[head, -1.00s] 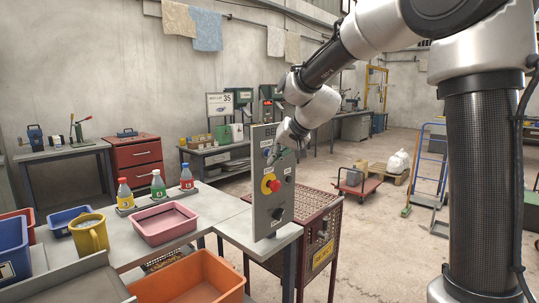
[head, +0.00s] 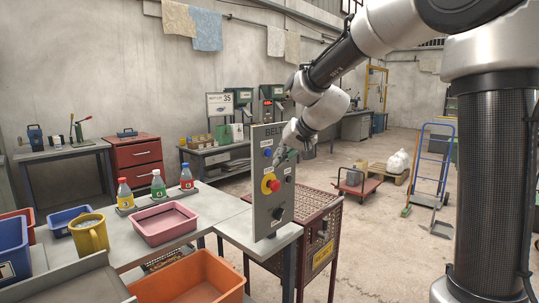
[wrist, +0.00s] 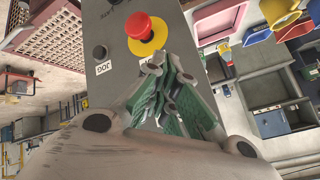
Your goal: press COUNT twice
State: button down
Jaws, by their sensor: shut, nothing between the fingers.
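The grey control panel (head: 258,222), headed BELT, stands upright at the table's right end. It carries a blue button (head: 267,153), a red mushroom button on a yellow ring (head: 273,185) and a dark knob (head: 277,213). No COUNT label is readable. My gripper (head: 278,160) is shut and empty, in front of the panel's upper right part, and hides some of it. In the wrist view the green-padded fingers (wrist: 163,62) lie below the red button (wrist: 139,26). A dark button (wrist: 100,52) there has a label that seems to read JOG.
A red mesh cage (head: 318,228) stands right of the panel. An orange bin (head: 190,290) is in front.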

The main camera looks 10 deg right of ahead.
jog(key=s+d, duration=0.2)
jog(key=s, duration=0.1)
jog(key=shift+s+d, duration=0.3)
dwell(0.5)
jog(key=s+d+f+g+h, duration=0.1)
jog(key=s+d, duration=0.3)
jog(key=s, duration=0.6)
jog(key=s+d+f+n+g+h, duration=0.1)
jog(key=s+d, duration=0.4)
jog(key=s, duration=0.6)
jog(key=s+d+f+g+h, duration=0.1)
jog(key=s+d, duration=0.4)
jog(key=s, duration=0.5)
jog(key=shift+s+d+f+h, duration=0.25)
jog(key=shift+s+f+h, duration=0.05)
jog(key=shift+f+h, duration=0.4)
